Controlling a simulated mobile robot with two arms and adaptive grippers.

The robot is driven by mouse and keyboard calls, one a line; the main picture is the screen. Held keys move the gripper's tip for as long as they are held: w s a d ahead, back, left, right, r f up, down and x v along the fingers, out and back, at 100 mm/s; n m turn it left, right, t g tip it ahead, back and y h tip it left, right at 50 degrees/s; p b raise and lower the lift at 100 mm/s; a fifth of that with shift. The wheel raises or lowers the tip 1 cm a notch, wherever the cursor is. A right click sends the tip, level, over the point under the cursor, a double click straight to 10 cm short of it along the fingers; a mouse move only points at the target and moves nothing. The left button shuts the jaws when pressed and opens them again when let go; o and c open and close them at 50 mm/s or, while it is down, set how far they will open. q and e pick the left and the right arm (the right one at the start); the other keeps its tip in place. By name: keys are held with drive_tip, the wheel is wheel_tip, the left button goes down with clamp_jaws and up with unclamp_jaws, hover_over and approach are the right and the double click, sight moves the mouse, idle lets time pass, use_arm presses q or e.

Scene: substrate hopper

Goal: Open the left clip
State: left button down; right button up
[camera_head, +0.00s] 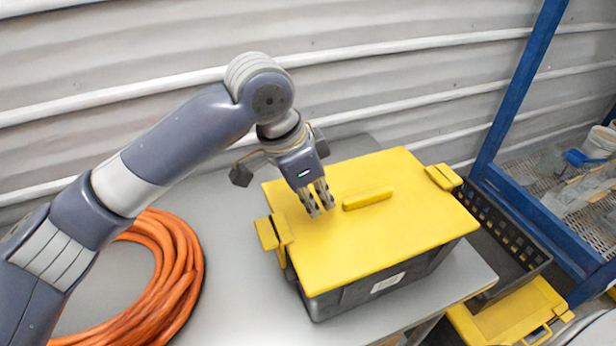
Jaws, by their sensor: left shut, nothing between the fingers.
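A dark grey box with a flat yellow lid (400,235) stands on a grey table. The lid has a raised yellow handle (367,199) in its middle. The left clip (272,236), yellow, sits at the lid's left edge and sticks out sideways from it. A second yellow clip (443,177) is at the lid's right edge. My left gripper (320,208) is shut and empty, fingers pointing down over the lid between the left clip and the handle. I cannot tell whether its fingertips touch the lid. My right gripper is not in view.
A coiled orange hose (165,280) lies on the table (235,300) left of the box. A black crate (508,240) is right of the table, with another yellow-lidded box (510,312) below. A blue shelf frame (518,90) stands at the right. A corrugated wall is behind.

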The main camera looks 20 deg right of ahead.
sight(275, 243)
use_arm(q)
drive_tip(key=shift+x, duration=0.95)
drive_tip(key=shift+w+a+f+p, duration=0.1)
drive_tip(key=shift+a+f+p, duration=0.15)
drive_tip(key=shift+p, duration=0.35)
drive_tip(key=a+p, duration=0.1)
drive_tip(key=a, duration=0.1)
drive_tip(key=shift+a+f, duration=0.1)
drive_tip(key=shift+a, duration=0.6)
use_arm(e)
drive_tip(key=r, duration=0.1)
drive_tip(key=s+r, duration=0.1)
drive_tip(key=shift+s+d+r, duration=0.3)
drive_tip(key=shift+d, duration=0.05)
use_arm(q)
drive_tip(key=shift+d+f, duration=0.1)
drive_tip(key=shift+d, duration=0.05)
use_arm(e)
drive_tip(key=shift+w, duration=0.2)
